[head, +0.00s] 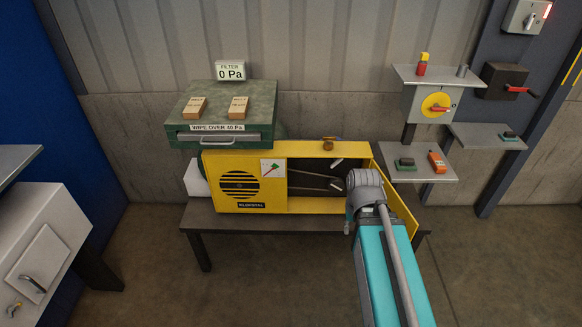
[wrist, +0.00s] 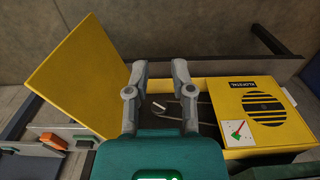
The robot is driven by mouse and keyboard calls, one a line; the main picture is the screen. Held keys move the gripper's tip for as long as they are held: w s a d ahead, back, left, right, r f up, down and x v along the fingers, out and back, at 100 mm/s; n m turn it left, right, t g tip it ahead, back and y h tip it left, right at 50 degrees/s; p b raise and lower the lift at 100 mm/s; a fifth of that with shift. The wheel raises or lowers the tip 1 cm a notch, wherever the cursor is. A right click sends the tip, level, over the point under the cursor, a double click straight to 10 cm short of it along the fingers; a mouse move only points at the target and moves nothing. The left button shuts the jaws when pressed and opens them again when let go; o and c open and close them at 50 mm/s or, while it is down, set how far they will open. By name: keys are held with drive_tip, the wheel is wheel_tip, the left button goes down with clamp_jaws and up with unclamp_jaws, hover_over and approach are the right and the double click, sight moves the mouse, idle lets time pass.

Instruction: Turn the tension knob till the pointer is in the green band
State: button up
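The yellow machine (head: 240,179) stands on a dark bench with its right compartment open. A white gauge plate (head: 273,168) on its front carries a green patch and a red mark; it also shows in the wrist view (wrist: 237,129). Whether the pointer lies in the green is too small to tell. A brass-coloured knob-like part (head: 328,144) sits on the cabinet's top edge; I cannot tell if it is the tension knob. My gripper (wrist: 159,77) is open and empty, its fingers spread before the open compartment.
The yellow door (wrist: 92,75) stands open beside my gripper. A green filter box (head: 221,108) with two wooden blocks stands behind. Wall shelves (head: 424,76) hold small items at right. A white cabinet (head: 30,245) is at left.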

drive_tip(key=w+d+f+t+b, duration=0.1)
drive_tip(key=w+f+b, duration=0.1)
drive_tip(key=w, duration=0.1)
drive_tip(key=w+d+f+t+h+b, duration=0.1)
drive_tip(key=w+f+t+b, duration=0.1)
drive_tip(key=w+b, duration=0.1)
drive_tip(key=w+d+f+t+h+b, duration=0.1)
drive_tip(key=w+d+f+b, duration=0.1)
drive_tip(key=w, duration=0.3)
drive_tip(key=shift+f+t+b, duration=0.3)
drive_tip(key=shift+f+b, duration=0.15)
drive_tip(key=shift+b, duration=0.3)
clamp_jaws()
drive_tip(key=w+d+f+n+t+h+b, duration=0.25)
drive_tip(key=w+t+b, duration=0.35)
drive_tip(key=w+b, duration=0.5)
drive_tip(key=w+a+f+n+t+y+b, duration=0.4)
drive_tip(key=w+a+n+t+y+b, duration=0.4)
drive_tip(key=b, duration=0.9)
drive_tip(key=shift+w+a+f+n+t+y, duration=0.15)
drive_tip(key=shift+w+f+n+t+y, duration=0.5)
drive_tip(key=shift+w+n, duration=1.05)
drive_tip(key=shift+w+r+m, duration=0.25)
drive_tip(key=shift+r, duration=0.05)
